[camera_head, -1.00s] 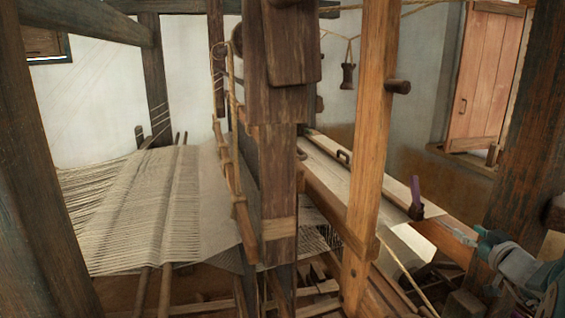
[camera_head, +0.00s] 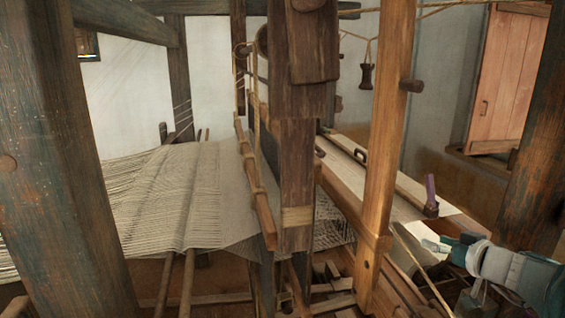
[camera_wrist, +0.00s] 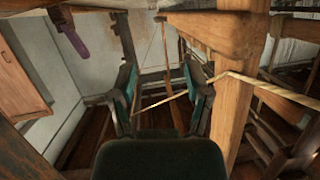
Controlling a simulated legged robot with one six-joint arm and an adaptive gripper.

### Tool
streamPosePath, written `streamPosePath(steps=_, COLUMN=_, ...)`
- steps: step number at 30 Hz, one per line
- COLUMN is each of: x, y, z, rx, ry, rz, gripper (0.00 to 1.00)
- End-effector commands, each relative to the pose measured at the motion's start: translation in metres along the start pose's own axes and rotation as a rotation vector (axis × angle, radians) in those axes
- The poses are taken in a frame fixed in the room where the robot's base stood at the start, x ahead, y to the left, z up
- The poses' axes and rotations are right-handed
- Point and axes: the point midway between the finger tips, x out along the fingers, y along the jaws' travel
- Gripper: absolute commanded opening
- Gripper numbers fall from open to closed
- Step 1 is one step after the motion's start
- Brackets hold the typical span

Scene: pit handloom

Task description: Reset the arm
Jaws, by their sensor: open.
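My gripper (camera_head: 434,242) is at the lower right in the head view, at the end of my teal and grey arm. It is near the front beam of the loom, below a small purple-handled item (camera_head: 431,192). In the wrist view my gripper (camera_wrist: 160,68) shows two separated dark and teal fingers with nothing between them. The handloom (camera_head: 296,170) stands in the middle of the head view, with pale threads (camera_head: 160,195) on its left and pale cloth (camera_head: 340,160) on its right.
A light wooden post (camera_head: 392,130) rises left of my gripper. A cord (camera_head: 420,270) slants close by; one also crosses the wrist view (camera_wrist: 270,92). A dark post (camera_head: 535,130) stands at the right, with a pink shutter (camera_head: 505,80) behind. In the wrist view, a beam (camera_wrist: 210,32) is overhead.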

Motion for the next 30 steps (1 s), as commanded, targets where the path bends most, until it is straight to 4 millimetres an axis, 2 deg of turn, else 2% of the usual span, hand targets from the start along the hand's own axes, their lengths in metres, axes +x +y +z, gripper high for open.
streamPosePath(steps=1, x=0.002, y=-0.022, z=0.0, rx=0.007, ry=-0.034, rz=-0.038, gripper=0.63)
streamPosePath(steps=5, x=0.002, y=-0.086, z=0.01, rx=0.051, ry=-0.173, rz=-0.132, gripper=0.63)
streamPosePath(steps=6, x=0.0, y=-0.107, z=0.016, rx=0.066, ry=-0.227, rz=-0.156, gripper=0.63)
streamPosePath(steps=9, x=-0.011, y=-0.155, z=0.032, rx=0.093, ry=-0.364, rz=-0.191, gripper=0.63)
streamPosePath(steps=12, x=-0.028, y=-0.194, z=0.05, rx=0.111, ry=-0.494, rz=-0.191, gripper=0.63)
streamPosePath(steps=15, x=-0.048, y=-0.223, z=0.069, rx=0.116, ry=-0.61, rz=-0.157, gripper=0.63)
streamPosePath(steps=18, x=-0.07, y=-0.244, z=0.087, rx=0.112, ry=-0.701, rz=-0.095, gripper=0.63)
streamPosePath(steps=21, x=-0.093, y=-0.257, z=0.103, rx=0.098, ry=-0.763, rz=-0.01, gripper=0.63)
streamPosePath(steps=25, x=-0.118, y=-0.263, z=0.119, rx=0.081, ry=-0.79, rz=0.113, gripper=0.63)
streamPosePath(steps=30, x=-0.135, y=-0.261, z=0.127, rx=0.072, ry=-0.775, rz=0.22, gripper=0.63)
